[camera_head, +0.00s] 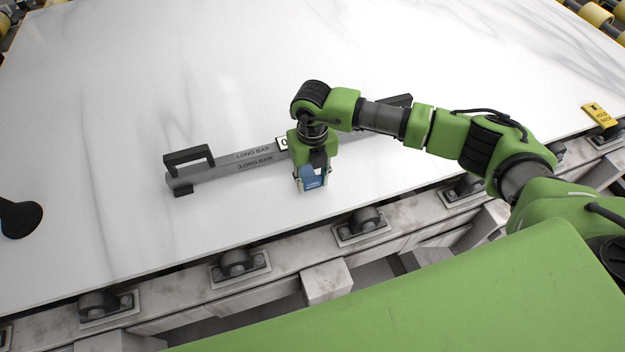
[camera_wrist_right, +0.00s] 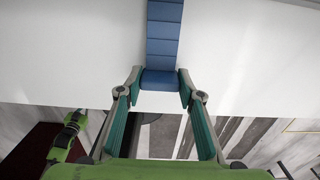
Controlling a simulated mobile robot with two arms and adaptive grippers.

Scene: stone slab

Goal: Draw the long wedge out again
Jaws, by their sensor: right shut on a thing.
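The long wedge is a blue piece (camera_head: 313,178) at the front side of the grey bar in the head view. In the right wrist view the wedge (camera_wrist_right: 163,38) shows as a long blue strip marked by cross lines, running away from the fingers to the top edge. My right gripper (camera_head: 312,172) points down at the slab, shut on the wedge's near end. In the wrist view its two fingertips (camera_wrist_right: 160,88) press that end from both sides. The gripper hides part of the wedge in the head view. My left gripper is not in view.
A grey bar labelled LONG BAR (camera_head: 222,170), with a black handle, lies on the white slab (camera_head: 130,90) behind my right gripper. A black cone-like thing (camera_head: 18,218) is at the left edge. Rollers (camera_head: 237,262) line the slab's front. A yellow tag (camera_head: 598,114) is at right.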

